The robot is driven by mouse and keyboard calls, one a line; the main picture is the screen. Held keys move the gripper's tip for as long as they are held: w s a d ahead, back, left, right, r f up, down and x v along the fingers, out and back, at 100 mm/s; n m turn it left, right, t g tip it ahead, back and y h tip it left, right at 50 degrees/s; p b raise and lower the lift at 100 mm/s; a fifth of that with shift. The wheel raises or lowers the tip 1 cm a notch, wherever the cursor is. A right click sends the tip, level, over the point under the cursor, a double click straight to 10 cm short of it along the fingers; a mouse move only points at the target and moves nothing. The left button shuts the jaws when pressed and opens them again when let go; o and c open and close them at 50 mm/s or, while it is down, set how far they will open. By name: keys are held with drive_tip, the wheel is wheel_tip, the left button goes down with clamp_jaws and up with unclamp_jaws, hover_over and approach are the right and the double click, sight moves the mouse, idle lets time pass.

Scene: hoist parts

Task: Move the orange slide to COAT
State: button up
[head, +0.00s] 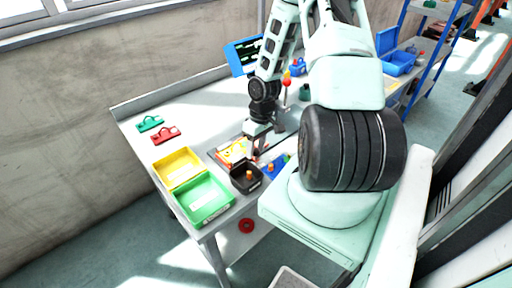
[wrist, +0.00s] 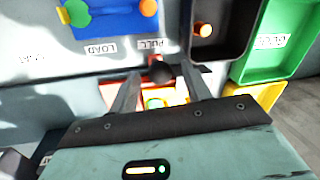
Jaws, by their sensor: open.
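My gripper (head: 259,148) is open above the workbench, pointing down. In the wrist view, a dark round knob (wrist: 161,71) shows between the open fingertips; I cannot tell whether they touch it. I cannot make out for sure which part is the orange slide. An orange round piece (wrist: 148,8) sits at one end of a blue plate (wrist: 108,25), with a green piece at the other end. Labels that seem to read LOAD and PULL lie beside the plate.
A black tray (head: 241,189) holding an orange peg (head: 249,175) stands close by. Yellow (head: 178,163) and green (head: 207,202) bins stand at the bench's near left. Green (head: 150,123) and red (head: 166,136) parts lie farther back. A red ring (head: 246,226) lies below the bench.

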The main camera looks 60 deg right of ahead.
drive_tip(key=shift+f, duration=0.1)
clamp_jaws()
drive_tip(key=s+d+p, duration=0.1)
drive_tip(key=d, duration=0.4)
drive_tip(key=s+d+p, duration=0.1)
drive_tip(key=d+p, duration=0.1)
drive_tip(key=d, duration=0.4)
drive_tip(key=s+d+p, duration=0.1)
drive_tip(key=s+d, duration=0.1)
drive_tip(key=d, duration=0.4)
drive_tip(key=shift+p, duration=0.35)
unclamp_jaws()
